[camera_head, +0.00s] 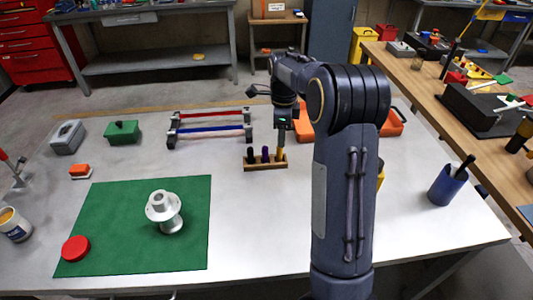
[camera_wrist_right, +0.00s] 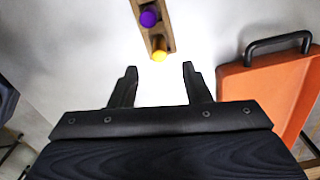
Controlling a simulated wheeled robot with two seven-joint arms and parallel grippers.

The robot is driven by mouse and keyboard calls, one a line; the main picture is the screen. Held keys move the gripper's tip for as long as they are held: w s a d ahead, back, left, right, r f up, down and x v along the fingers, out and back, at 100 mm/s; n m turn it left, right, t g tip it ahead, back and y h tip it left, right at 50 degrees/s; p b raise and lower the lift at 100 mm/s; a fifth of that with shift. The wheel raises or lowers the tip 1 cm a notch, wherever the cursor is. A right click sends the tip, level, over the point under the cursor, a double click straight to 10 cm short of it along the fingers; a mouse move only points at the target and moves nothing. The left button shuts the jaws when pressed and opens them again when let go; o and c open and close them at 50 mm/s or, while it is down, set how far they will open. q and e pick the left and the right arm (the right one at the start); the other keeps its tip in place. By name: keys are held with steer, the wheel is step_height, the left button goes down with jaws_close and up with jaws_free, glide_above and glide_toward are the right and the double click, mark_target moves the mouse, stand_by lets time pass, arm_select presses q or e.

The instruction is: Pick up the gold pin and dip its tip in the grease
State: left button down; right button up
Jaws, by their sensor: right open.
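A wooden rack (camera_head: 262,167) stands near the middle of the table, with dark and purple pins in a row. The gold pin (camera_wrist_right: 159,55) is at the rack's end in the right wrist view, beside the purple pin (camera_wrist_right: 149,17). My right gripper (camera_wrist_right: 158,78) is open and empty, with the gold pin just beyond the gap between its fingertips. In the head view this gripper is over the rack's right end and partly hides it. An open tin (camera_head: 15,228) with amber contents, likely the grease, stands at the left table edge. My left gripper is not in view.
A green mat (camera_head: 110,205) holds a silver flanged part (camera_head: 165,212) and a red lid (camera_head: 75,248). Red and blue bars (camera_head: 210,128) lie behind the rack. An orange case (camera_wrist_right: 268,92) is close on the right. A blue cup (camera_head: 447,186) stands far right.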

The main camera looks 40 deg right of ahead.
mark_target(280, 151)
steer(key=f, duration=0.7)
steer(key=shift+w+a+f, duration=0.15)
steer(key=shift+a+f, duration=0.05)
steer(key=shift+f, duration=0.1)
steer(key=shift+c, duration=0.4)
jaws_close()
